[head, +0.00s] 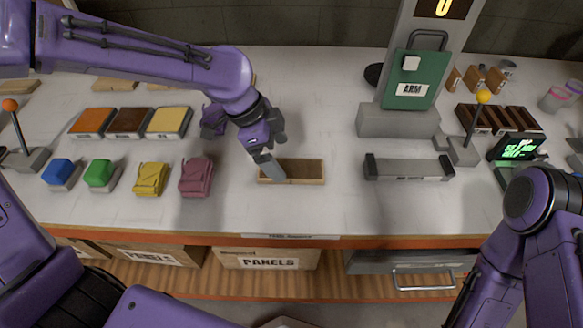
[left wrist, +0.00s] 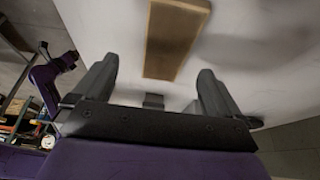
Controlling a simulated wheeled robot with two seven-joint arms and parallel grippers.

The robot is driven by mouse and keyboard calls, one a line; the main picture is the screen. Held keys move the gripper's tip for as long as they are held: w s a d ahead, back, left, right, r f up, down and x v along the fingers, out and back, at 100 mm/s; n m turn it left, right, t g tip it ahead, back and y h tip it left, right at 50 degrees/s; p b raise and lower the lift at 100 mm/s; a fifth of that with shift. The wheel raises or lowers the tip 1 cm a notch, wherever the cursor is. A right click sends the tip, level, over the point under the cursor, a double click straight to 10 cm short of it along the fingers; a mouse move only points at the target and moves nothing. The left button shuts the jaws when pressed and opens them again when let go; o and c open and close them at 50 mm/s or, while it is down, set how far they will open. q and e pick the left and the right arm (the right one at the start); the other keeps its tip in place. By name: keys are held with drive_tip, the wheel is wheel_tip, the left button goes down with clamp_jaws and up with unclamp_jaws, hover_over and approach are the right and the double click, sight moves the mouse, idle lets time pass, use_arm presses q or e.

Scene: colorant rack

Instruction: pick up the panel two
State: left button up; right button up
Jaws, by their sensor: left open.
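Three square framed panels lie in a row at the left of the table: orange (head: 92,122), dark brown (head: 131,122) and yellow (head: 169,122). No number shows on them, so I cannot tell which is panel two. A shallow wooden tray or framed piece (head: 304,170) lies right of them near the table's middle. My left gripper (head: 274,152) is open and empty, and a finger covers part of this piece's left end. In the left wrist view the wooden piece (left wrist: 172,42) shows beyond and between the open fingers (left wrist: 157,92). My right gripper is out of view.
Blue (head: 62,171), green (head: 100,173), yellow (head: 150,178) and maroon (head: 196,176) items stand along the front left. A grey holder (head: 408,168) lies right of the middle. A green ARM clipboard (head: 416,80) stands behind it.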

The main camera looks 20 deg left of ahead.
sight(290, 169)
use_arm(q)
drive_tip(key=x, duration=0.3)
drive_tip(key=w+x, duration=0.1)
drive_tip(key=shift+a+f, duration=0.15)
drive_tip(key=shift+f, duration=0.25)
drive_tip(key=shift+d+f, duration=0.25)
drive_tip(key=shift+f, duration=0.15)
drive_tip(key=c, duration=1.2)
